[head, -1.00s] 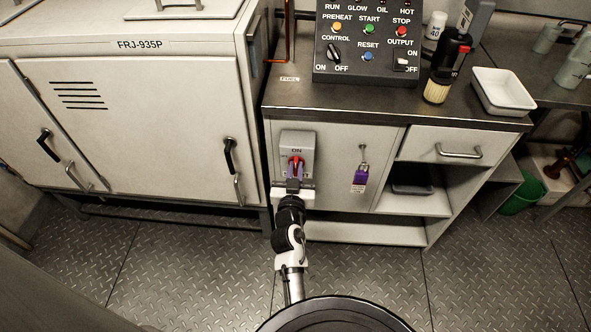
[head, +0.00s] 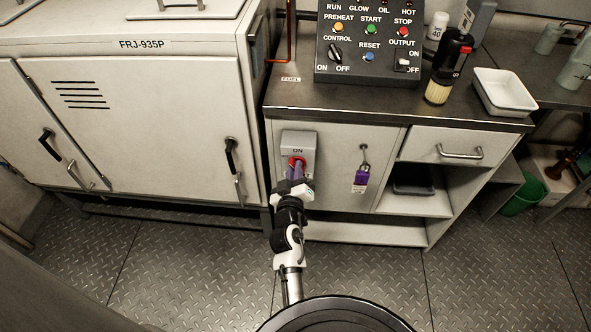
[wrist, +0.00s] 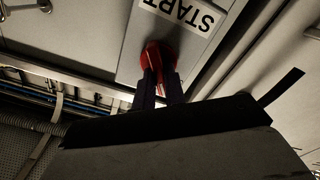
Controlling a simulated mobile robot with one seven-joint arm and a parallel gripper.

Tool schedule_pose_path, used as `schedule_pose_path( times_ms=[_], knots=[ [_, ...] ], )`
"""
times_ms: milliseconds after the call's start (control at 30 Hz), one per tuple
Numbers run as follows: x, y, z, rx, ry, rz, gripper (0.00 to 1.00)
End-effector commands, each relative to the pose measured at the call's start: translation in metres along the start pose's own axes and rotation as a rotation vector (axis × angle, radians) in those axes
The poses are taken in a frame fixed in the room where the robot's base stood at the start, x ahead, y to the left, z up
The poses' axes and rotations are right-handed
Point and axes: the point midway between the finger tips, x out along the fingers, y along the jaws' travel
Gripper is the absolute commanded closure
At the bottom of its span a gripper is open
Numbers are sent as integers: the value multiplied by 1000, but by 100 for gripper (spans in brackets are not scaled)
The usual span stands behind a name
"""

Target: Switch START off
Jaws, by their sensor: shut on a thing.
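The grey switch box (head: 298,141) on the cabinet front is marked ON at its top. Its red rotary handle (head: 297,161) is mostly covered by my gripper (head: 296,170). In the wrist view, the red handle (wrist: 158,55) sits between the two dark fingers of my gripper (wrist: 160,78), which are shut on it. An upside-down START label (wrist: 183,12) is beside the handle there. The handle's exact angle is hard to read, and the lower face of the box is hidden behind my gripper.
A purple padlock tag (head: 361,180) hangs right of the switch box. The control panel (head: 368,45) stands on the counter above. Generator doors (head: 150,115) with black handles are at the left. Open shelves (head: 412,203) are at the right. The floor in front is clear.

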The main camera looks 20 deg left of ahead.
Motion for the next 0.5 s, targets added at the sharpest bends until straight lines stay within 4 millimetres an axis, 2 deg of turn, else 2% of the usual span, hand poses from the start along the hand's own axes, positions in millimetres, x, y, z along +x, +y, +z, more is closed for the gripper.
schedule_pose_path(
  times_ms=[500],
  knots=[
    [1, -3, -1, -492, 3, 2, 100]
  ],
)
